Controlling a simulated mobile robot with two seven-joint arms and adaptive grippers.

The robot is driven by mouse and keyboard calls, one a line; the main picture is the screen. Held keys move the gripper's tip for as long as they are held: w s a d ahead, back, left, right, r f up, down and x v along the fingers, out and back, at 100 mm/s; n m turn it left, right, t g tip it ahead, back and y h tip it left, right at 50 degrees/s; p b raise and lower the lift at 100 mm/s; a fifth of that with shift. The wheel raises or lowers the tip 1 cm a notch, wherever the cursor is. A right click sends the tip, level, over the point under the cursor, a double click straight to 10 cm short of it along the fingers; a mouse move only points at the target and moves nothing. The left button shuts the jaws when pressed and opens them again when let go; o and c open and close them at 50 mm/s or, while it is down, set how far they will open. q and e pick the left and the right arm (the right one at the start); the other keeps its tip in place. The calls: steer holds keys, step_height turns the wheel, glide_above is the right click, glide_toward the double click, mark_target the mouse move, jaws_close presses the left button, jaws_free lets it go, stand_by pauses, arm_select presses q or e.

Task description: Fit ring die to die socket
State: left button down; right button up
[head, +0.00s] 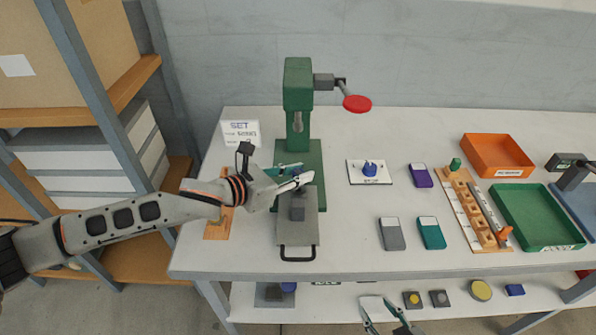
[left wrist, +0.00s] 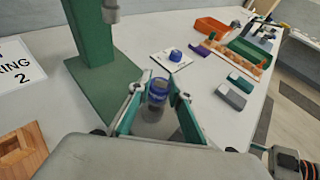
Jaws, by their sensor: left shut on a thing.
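My left gripper (head: 303,180) is in front of the green press (head: 297,100), above a grey plate (head: 310,232) with a black handle. In the left wrist view its fingers (left wrist: 157,98) are closed around a dark-blue cylindrical piece (left wrist: 158,86), which I take for the ring die. The head view does not show this piece clearly. A dark grey block (head: 298,211) is on the plate and may be the die socket; I cannot tell. My right gripper (head: 385,315) is at the bottom edge, its two fingers apart and empty.
A blue piece (head: 370,168) stands on a white card right of the press. Purple (head: 421,176), grey (head: 392,234) and teal (head: 431,233) blocks, a wooden rack (head: 470,215), an orange tray (head: 497,139) and a green tray (head: 537,246) lie further right.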

stand_by(0.5)
arm_select(q)
steer(key=shift+r+p, duration=0.1)
steer(key=shift+p, duration=0.25)
steer(key=shift+f, duration=0.5)
steer(key=shift+p, duration=0.5)
stand_by(1.7)
steer(key=shift+f+b, duration=0.6)
steer(key=shift+f, duration=0.45)
stand_by(0.3)
steer(key=c, duration=1.8)
jaws_free()
steer(key=shift+o, duration=0.2)
